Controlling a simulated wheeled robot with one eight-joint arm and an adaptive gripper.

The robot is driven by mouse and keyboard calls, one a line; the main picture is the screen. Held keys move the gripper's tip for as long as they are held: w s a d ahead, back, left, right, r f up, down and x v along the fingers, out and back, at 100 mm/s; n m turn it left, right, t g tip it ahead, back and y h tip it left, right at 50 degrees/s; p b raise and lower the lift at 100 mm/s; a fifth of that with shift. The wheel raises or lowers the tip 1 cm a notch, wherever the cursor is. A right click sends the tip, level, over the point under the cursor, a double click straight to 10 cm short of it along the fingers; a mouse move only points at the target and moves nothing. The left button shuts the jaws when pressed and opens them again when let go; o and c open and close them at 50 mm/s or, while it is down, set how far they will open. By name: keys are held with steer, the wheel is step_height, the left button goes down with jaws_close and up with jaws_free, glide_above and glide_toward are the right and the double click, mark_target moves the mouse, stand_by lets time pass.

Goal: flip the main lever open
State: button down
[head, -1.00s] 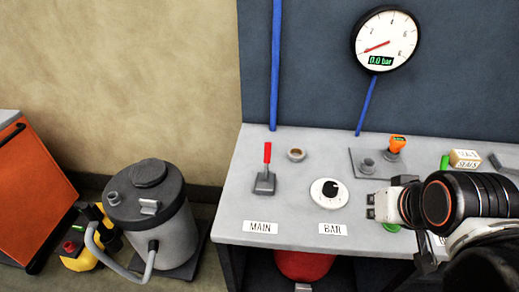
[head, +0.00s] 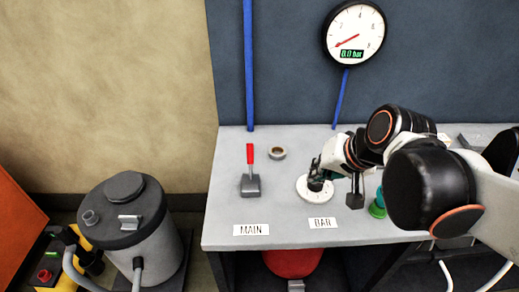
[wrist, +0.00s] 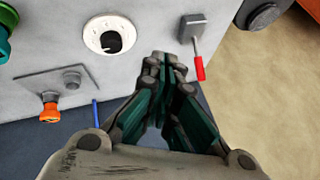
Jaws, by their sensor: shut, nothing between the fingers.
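The main lever has a red handle (head: 250,153) on a grey base (head: 250,186), behind the MAIN label (head: 251,230) at the left of the bench. The handle points up and back toward the wall in the head view. In the wrist view the red handle (wrist: 199,68) lies to the right of my fingertips, with its grey base (wrist: 193,27) above. My gripper (head: 315,171) is shut and empty, in front of the white dial in the head view and apart from the lever. Its fingertips (wrist: 163,62) are together in the wrist view.
The white BAR dial (head: 309,193) stands right of the lever. A tape ring (head: 277,153) lies behind, between them. The round gauge (head: 354,32) on the wall reads 0.0 bar. A grey vacuum (head: 125,220) stands on the floor at left.

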mark_target(250, 160)
steer(key=w+a+f+m+y+b, duration=0.1)
steer(key=w+f+m+y, duration=0.3)
steer(key=w, duration=0.6)
steer(key=w+a+f+m+y+b, duration=0.1)
steer(key=w+f+m+y, duration=0.2)
steer(key=w+f+y, duration=0.3)
steer(key=shift+w+f+m+t, duration=0.4)
steer(key=shift+w+f, duration=0.85)
steer(key=shift+w, duration=1.2)
steer(key=shift+a+b, duration=0.2)
steer(key=shift+b, duration=0.1)
steer(key=b+x, duration=0.2)
steer(key=x, duration=0.8)
steer(key=shift+b, duration=0.4)
steer(key=s, duration=0.1)
steer(key=s+r, duration=0.1)
steer(key=shift+s+a+r+b, duration=0.2)
steer(key=shift+s+r+b, duration=0.1)
steer(key=shift+s+b, duration=0.05)
steer(key=shift+s+a+r, duration=0.15)
steer(key=shift+s+r, duration=0.15)
steer(key=shift+s, duration=0.15)
steer(key=shift+w, duration=0.1)
